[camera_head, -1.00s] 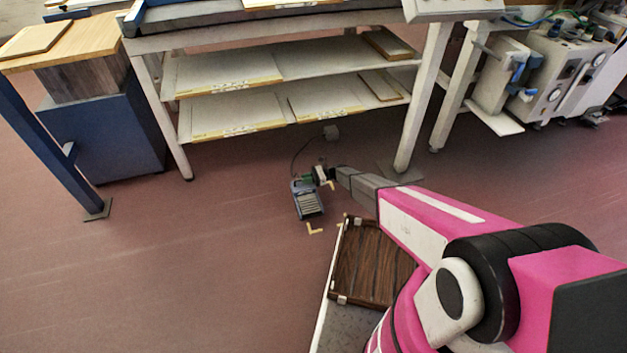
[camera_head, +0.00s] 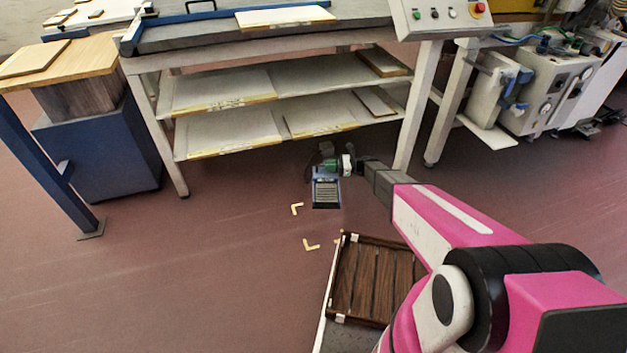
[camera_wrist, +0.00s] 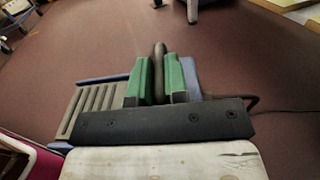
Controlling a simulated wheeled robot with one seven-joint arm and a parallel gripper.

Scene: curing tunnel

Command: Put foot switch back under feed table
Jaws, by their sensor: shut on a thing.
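The foot switch (camera_head: 326,191) is a blue-grey pedal with a ribbed tread, below the front edge of the feed table (camera_head: 262,55) in the head view. My gripper (camera_head: 338,168) is at its back end. In the wrist view my gripper (camera_wrist: 163,80) has green fingers shut on a dark bar of the foot switch, whose ribbed tread (camera_wrist: 97,102) shows to the left. A dark cable runs off to the right there. I cannot tell whether the foot switch touches the floor. The feed table has two lower shelves with pale boards.
Yellow corner marks (camera_head: 310,245) lie on the red floor, nearer than the foot switch. A dark slatted wooden crate (camera_head: 372,278) is beside my arm. A table leg (camera_head: 410,120) stands right of my gripper. A blue cabinet (camera_head: 98,150) stands left.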

